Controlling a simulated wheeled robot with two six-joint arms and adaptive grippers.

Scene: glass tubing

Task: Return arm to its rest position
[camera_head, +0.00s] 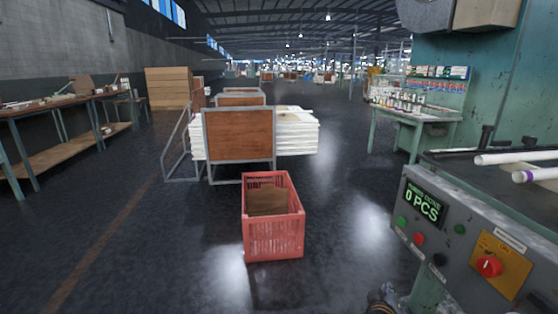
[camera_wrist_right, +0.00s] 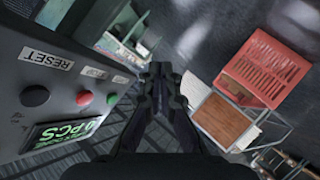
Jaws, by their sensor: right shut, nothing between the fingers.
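My right gripper (camera_wrist_right: 160,75) is shut and empty in the right wrist view. Its dark fingers meet near the picture's middle, over floor between the control panel and the red crate. In the head view only a small part of my right gripper or wrist (camera_head: 381,299) shows at the bottom edge, left of the machine. My left gripper is in neither view.
A grey control panel (camera_head: 412,236) with buttons and a "0 PCS" display stands close at right. Glass tubes (camera_head: 516,157) lie on the machine above it. A red crate (camera_head: 259,240) stands on the floor ahead, before a wood-fronted cart (camera_head: 238,135).

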